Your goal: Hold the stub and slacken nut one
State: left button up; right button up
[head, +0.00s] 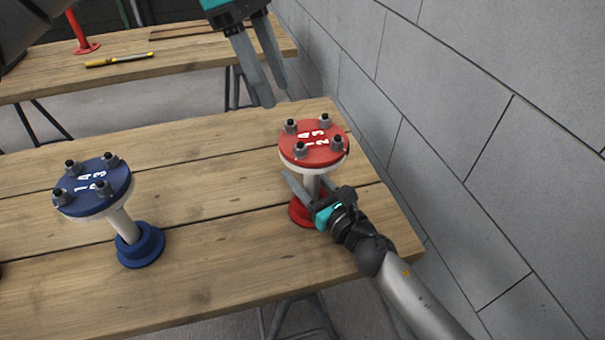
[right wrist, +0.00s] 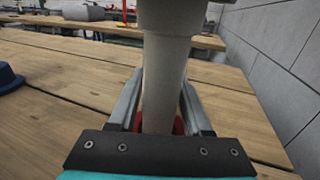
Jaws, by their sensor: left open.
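The red-topped stub (head: 313,143) stands on the near table, with a white pipe and red foot. Its disc carries several grey nuts and white numbers. Nut one (head: 300,150), beside the figure 1, is at the front left. My left gripper (head: 277,97) is open and empty, fingers down, appearing just beyond the red disc and apart from the nuts. My right gripper (head: 306,177) has its fingers on both sides of the pipe, below the disc. The right wrist view shows the pipe (right wrist: 164,80) between those fingers; whether both press on it is unclear.
A similar blue-topped stub (head: 95,190) stands at the left of the table (head: 215,235). A grey block wall (head: 480,130) runs close along the right. A second table behind holds a yellow-and-black tool (head: 120,60) and a red post (head: 77,30). Bare planks lie between the stubs.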

grip_shut()
dwell(1.4)
